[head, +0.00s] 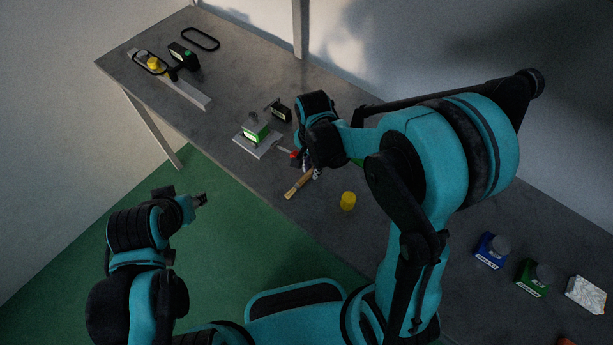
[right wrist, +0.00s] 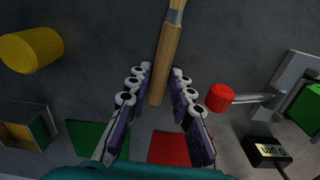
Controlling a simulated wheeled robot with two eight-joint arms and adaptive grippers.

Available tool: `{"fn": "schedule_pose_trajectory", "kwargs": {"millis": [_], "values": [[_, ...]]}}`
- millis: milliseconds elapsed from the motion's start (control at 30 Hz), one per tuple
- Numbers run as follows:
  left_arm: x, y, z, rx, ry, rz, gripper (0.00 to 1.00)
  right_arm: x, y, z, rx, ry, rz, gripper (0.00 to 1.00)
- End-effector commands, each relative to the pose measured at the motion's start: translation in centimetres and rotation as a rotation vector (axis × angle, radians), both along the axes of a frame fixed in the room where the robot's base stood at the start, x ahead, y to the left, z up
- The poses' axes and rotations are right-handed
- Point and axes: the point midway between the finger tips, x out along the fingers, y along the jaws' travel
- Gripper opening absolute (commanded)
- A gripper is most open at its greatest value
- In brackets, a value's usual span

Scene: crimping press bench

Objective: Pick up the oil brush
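The oil brush (head: 299,184) lies on the grey bench near its front edge, with a wooden handle and pale bristles. In the right wrist view its handle (right wrist: 168,60) reaches between the fingers, and the bristles point to the top edge. My right gripper (right wrist: 162,75) is open, with a gap visible on both sides of the handle. In the head view my right gripper (head: 308,168) is over the handle end, which it partly hides. My left gripper (head: 199,200) is away from the bench, over the green floor; its opening is unclear.
A yellow cylinder (head: 347,201) stands right of the brush. A red-knobbed lever (right wrist: 220,97) of the press fixture (head: 259,142) is close to the right finger. Green and red patches (right wrist: 170,148) lie under the gripper. Blue (head: 490,250) and green boxes (head: 532,278) stand further right.

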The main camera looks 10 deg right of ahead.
Motion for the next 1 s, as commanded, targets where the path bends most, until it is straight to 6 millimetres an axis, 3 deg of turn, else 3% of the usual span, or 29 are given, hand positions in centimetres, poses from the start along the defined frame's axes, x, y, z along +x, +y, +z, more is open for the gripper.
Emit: {"fn": "schedule_pose_trajectory", "kwargs": {"millis": [467, 633, 767, 1000], "values": [[0.0, 0.0, 0.1, 0.000, 0.000, 0.000, 0.40, 0.0, 0.0, 0.3, 0.000, 0.000, 0.000, 0.00], [0.0, 0.0, 0.8, 0.000, 0.000, 0.000, 0.40, 0.0, 0.0, 1.9, 0.000, 0.000, 0.000, 0.00], [0.0, 0.0, 1.8, 0.000, 0.000, 0.000, 0.40, 0.0, 0.0, 4.4, 0.000, 0.000, 0.000, 0.00], [0.0, 0.0, 3.2, 0.000, 0.000, 0.000, 0.40, -4.2, -3.0, 7.4, 0.000, 0.000, -0.004, 0.00]]}}
